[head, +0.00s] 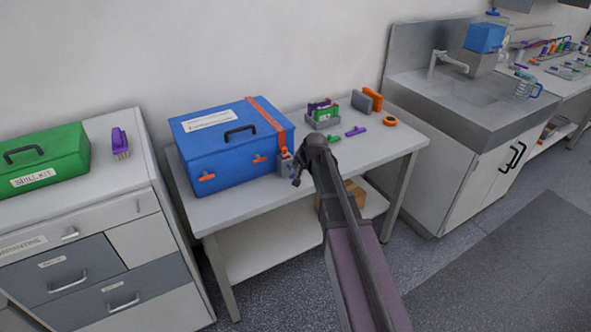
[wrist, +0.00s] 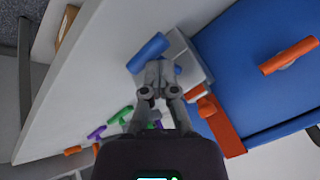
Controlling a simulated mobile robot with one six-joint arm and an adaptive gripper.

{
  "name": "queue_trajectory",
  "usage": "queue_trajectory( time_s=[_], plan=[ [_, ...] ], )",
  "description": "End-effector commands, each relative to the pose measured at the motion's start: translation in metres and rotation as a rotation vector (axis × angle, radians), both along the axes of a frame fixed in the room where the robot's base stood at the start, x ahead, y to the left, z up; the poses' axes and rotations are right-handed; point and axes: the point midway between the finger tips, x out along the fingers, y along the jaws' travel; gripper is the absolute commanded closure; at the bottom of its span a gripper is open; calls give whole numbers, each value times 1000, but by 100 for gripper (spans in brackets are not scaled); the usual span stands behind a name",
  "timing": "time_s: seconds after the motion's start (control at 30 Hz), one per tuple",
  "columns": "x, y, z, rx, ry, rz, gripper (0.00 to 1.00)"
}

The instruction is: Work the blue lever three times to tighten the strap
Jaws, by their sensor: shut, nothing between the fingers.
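A blue case (head: 225,150) stands on the table with an orange strap (head: 265,115) over its right end. The strap also shows in the wrist view (wrist: 222,128). A grey ratchet block (head: 285,164) sits at the strap's lower end by the case's front right corner. The blue lever (wrist: 149,53) sticks out from the grey block (wrist: 188,62) in the wrist view. My gripper (wrist: 160,68) is shut and empty, its fingertips at the lever's lower edge; whether they touch is unclear. In the head view my gripper (head: 297,178) is beside the ratchet, and I cannot make out the lever.
The table (head: 245,197) carries a grey bin (head: 322,122) with coloured pieces, loose purple and green pieces, and an orange tape roll (head: 389,121) at right. A sink (head: 465,95) stands right.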

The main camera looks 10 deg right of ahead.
Motion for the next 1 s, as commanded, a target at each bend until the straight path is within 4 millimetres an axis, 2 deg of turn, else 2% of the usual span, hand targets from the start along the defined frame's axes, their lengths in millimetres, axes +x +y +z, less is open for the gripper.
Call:
queue_trajectory(
  time_s=[0.27, 1.0],
  plan=[
    [0, 0, 2, 0, 1, 0, 100],
    [8, 3, 32, 0, 0, 0, 100]
  ],
)
